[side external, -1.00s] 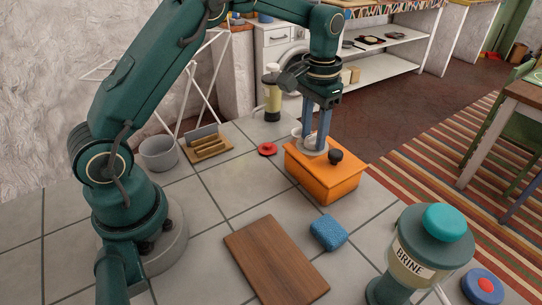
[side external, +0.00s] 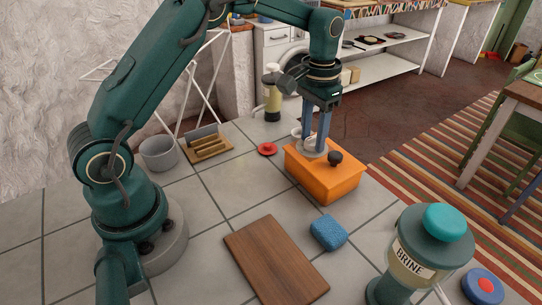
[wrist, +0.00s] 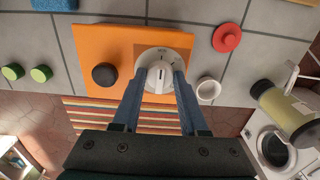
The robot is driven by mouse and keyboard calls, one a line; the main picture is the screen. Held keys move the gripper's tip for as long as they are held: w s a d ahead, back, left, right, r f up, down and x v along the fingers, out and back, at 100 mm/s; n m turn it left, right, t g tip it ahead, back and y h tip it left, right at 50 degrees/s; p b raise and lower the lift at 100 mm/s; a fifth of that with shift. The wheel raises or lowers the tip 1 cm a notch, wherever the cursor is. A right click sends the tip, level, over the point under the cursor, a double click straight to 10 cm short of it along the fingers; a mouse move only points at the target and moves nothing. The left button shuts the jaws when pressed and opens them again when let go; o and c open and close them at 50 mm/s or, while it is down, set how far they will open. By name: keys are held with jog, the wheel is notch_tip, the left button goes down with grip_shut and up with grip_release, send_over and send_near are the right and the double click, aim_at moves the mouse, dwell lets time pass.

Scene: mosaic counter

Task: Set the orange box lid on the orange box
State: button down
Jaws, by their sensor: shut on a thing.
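The orange box (side external: 322,185) stands on the tiled counter, with an orange top that carries a black knob (side external: 335,157). The top and knob also show in the wrist view (wrist: 105,75), left of my fingers. My gripper (wrist: 160,78) points down over the box and is shut on a grey-white round dial, like a kitchen timer (wrist: 160,57). The dial is at the top of the box, beside the knob; whether it touches the surface I cannot tell. A darker orange patch surrounds the dial; I cannot tell whether it is an opening or shade. No separate orange lid shows elsewhere.
A small white cup (wrist: 208,90) and a red round piece (side external: 267,149) are near the box. A blue sponge (side external: 328,232), a wooden board (side external: 275,262) and the brine jar (side external: 420,255) stand in front. A pale yellow bottle (side external: 272,100) is behind.

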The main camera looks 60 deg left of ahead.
jog(key=shift+c, duration=1.8)
grip_release()
jog(key=shift+r, duration=3.5)
